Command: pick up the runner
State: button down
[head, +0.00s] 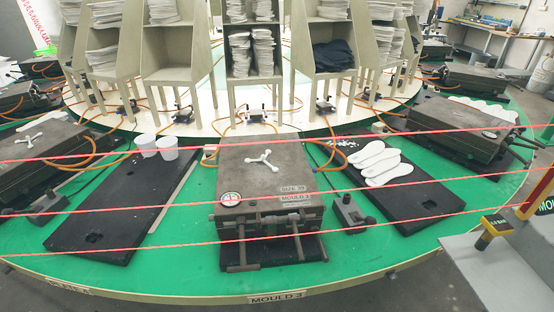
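A white three-armed runner (264,160) lies on top of the closed grey mould block (250,184) labelled "MOULD 3", in the middle of the head view. A second white runner-like piece (28,139) lies on the mould block (45,148) at the far left. My gripper is not in view.
Red cords cross the view in front of the green carousel (150,272). Two white cups (168,148) stand on a black board at left. White insoles (377,160) lie on a black board at right. Shelves (250,60) stand behind; a grey surface (510,262) is at bottom right.

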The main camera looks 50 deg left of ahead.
aim_at(275, 169)
jog(key=u, duration=1.85)
jog(key=i, duration=0.95)
jog(key=u, duration=1.15)
